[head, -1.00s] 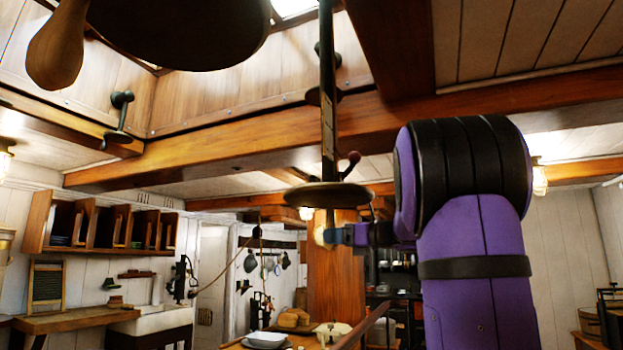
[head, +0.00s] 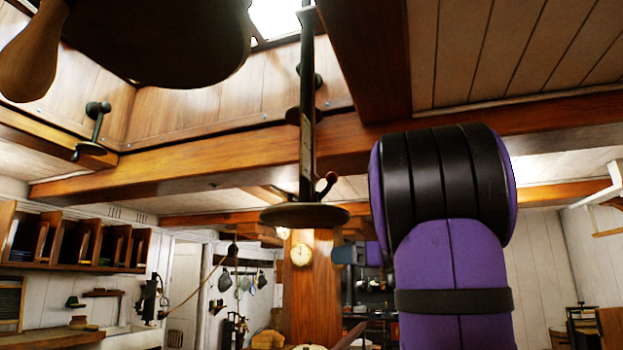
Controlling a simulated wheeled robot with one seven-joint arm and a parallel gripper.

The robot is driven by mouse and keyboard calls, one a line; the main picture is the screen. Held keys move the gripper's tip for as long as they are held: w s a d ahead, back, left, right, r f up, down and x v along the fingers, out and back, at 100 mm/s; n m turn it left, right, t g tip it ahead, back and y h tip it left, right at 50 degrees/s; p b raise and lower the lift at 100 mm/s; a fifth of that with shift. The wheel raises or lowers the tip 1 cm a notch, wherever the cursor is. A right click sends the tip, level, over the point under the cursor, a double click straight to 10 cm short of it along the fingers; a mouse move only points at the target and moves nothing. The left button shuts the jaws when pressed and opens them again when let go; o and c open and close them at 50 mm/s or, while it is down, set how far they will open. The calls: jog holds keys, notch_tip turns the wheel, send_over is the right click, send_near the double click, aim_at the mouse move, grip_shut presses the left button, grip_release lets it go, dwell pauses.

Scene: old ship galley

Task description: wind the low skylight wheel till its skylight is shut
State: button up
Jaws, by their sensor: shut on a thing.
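A dark skylight wheel (head: 285,216) lies flat at the lower end of a long dark rod, left of my arm.
A large dark disc (head: 160,35) with a wooden handle (head: 35,50) hangs close at top left. Heavy beams (head: 200,165) cross overhead. A wooden post with a clock (head: 302,255) stands behind the wheel. Shelves (head: 75,240) line the left wall.

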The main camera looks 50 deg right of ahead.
jog(key=shift+s+a, duration=0.25)
jog(key=shift+s, duration=0.1)
jog(key=s+a, duration=0.3)
jog(key=a, duration=0.1)
jog(key=shift+s, duration=0.3)
jog(key=o, duration=1.2)
jog(key=shift+o, duration=0.2)
jog(key=v, duration=1.1)
jog(key=shift+s, duration=0.1)
